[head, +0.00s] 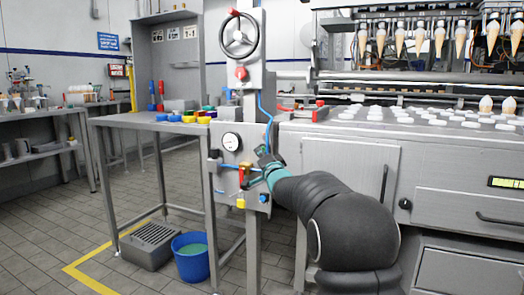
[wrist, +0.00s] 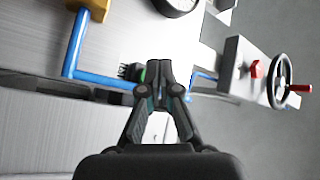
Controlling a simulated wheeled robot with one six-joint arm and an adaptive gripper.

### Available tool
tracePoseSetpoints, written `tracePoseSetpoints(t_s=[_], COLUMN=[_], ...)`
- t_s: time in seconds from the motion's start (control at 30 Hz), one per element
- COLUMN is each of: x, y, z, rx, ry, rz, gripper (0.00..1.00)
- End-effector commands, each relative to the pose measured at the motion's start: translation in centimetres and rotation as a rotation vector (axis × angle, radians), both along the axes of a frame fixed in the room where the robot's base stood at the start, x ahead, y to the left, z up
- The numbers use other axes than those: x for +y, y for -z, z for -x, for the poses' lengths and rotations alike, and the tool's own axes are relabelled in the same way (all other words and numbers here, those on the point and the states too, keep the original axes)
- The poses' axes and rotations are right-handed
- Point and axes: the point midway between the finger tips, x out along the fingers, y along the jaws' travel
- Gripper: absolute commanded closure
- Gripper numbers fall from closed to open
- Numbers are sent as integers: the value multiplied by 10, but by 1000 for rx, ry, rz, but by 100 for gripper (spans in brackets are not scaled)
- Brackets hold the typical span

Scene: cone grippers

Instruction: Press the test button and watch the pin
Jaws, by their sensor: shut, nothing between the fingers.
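My gripper (wrist: 154,70) is shut and empty. Its fingertips are at the grey valve panel, over a small green part (wrist: 142,75) beside a black block (wrist: 129,71). The green part may be the test button; the fingertips hide some of it. I cannot tell whether they touch it or whether it is pressed in. In the head view my gripper (head: 266,158) reaches the right side of the panel (head: 226,162), right of a round white gauge (head: 231,142). The gauge's edge also shows in the wrist view (wrist: 180,3). I cannot make out the pin.
Blue tubes (wrist: 68,55) and a yellow fitting (wrist: 88,12) lie close to my gripper. Above the panel are a red knob (head: 241,73) and a handwheel (head: 238,36). A cone machine (head: 345,165) stands right, a steel table (head: 130,121) left, a blue bucket (head: 191,262) below.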

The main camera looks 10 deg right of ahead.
Motion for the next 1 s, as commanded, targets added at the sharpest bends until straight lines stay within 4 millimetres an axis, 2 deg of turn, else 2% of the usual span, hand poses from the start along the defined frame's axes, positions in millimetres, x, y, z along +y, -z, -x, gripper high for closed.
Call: tracePoseSetpoints(t_s=[1.0], x=[-5], y=[0], z=[-6], rx=[0], ry=[0], rz=[0], gripper=[100])
